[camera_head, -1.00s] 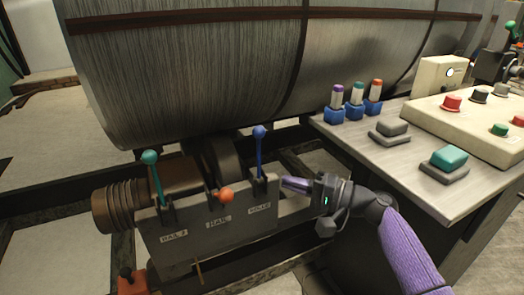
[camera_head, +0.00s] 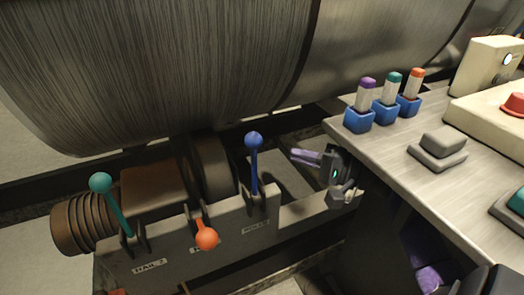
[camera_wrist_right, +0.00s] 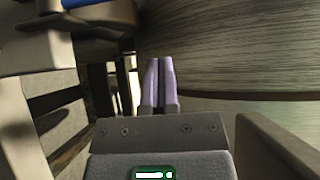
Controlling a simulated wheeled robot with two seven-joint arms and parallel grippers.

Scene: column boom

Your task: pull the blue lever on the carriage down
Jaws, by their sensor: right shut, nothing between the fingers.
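The blue lever (camera_head: 254,164) stands upright on the carriage (camera_head: 200,248), with a round blue ball on top. It rises from the slot at the right end of the carriage's lever row. My right gripper (camera_head: 293,157) is to the right of the blue lever, apart from it, with its purple fingers shut, empty and pointing left. The shut fingers (camera_wrist_right: 159,65) also show in the right wrist view. A piece of blue (camera_wrist_right: 85,3) shows at the top left edge there, likely the lever. My left gripper is not in view.
A green lever (camera_head: 112,205) stands upright and an orange lever (camera_head: 206,236) is tipped forward on the same carriage. A large metal drum (camera_head: 160,70) is behind. A table (camera_head: 400,150) at right bears blue holders (camera_head: 359,120) and a grey button (camera_head: 442,144).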

